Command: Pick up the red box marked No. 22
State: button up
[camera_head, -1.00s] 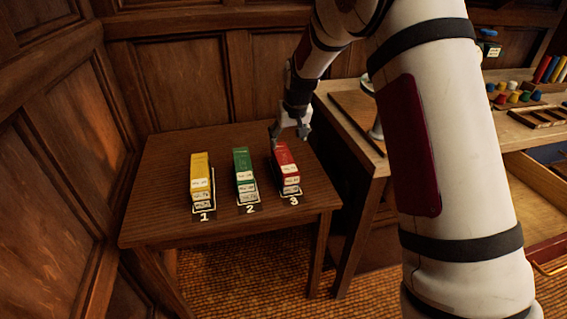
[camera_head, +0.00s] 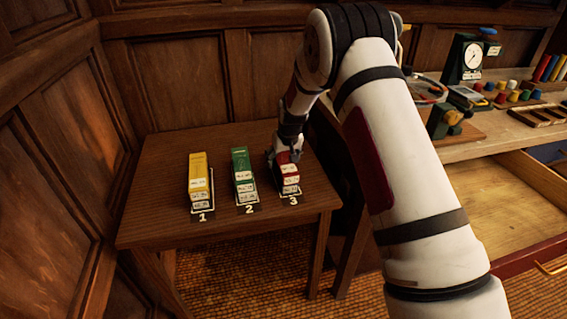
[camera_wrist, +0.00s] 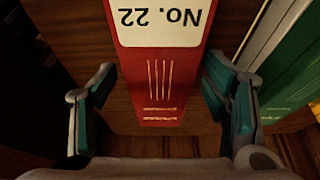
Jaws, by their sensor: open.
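The red box (camera_head: 289,172) stands at the place marked 3 on the small wooden table. In the wrist view the red box (camera_wrist: 163,82) carries a white label reading No. 22, seen upside down. My gripper (camera_head: 286,157) is at the far end of this box. In the wrist view my gripper (camera_wrist: 160,110) is open, with one finger on each side of the red box. Small gaps show between the fingers and the box sides. Part of the box is hidden behind the gripper in the head view.
A green box (camera_head: 241,165) stands at place 2 and a yellow box (camera_head: 198,172) at place 1. The green box (camera_wrist: 290,85) is close beside my right finger in the wrist view.

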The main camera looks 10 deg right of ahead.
jog(key=shift+f, duration=0.1)
jog(key=c, duration=1.4)
jog(key=shift+c, duration=0.2)
